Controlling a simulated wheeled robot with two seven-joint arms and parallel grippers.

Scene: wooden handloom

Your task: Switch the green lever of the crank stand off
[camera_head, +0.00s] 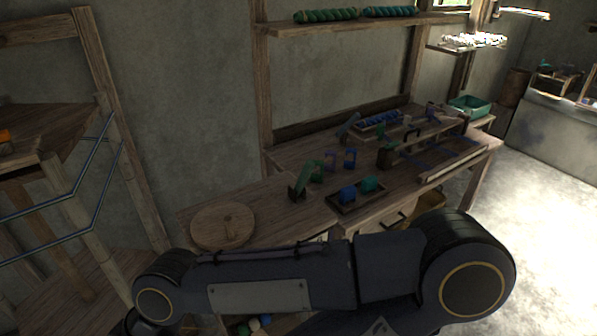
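A small wooden stand (297,194) with a slanted green lever (305,176) stands near the left part of the workbench. The lever leans up and to the right from its base. I cannot tell for sure that this is the crank stand, as other small stands with green parts (386,155) are further right. One of my arms crosses the foreground below the bench, apart from the lever in the picture. Neither of my grippers is in view.
A round wooden disc (222,226) lies at the bench's left end. A tray (345,207) with blue and green blocks is right of the lever. A teal bin (470,106) stands at the far right. A wooden frame with blue rods (75,190) stands at left.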

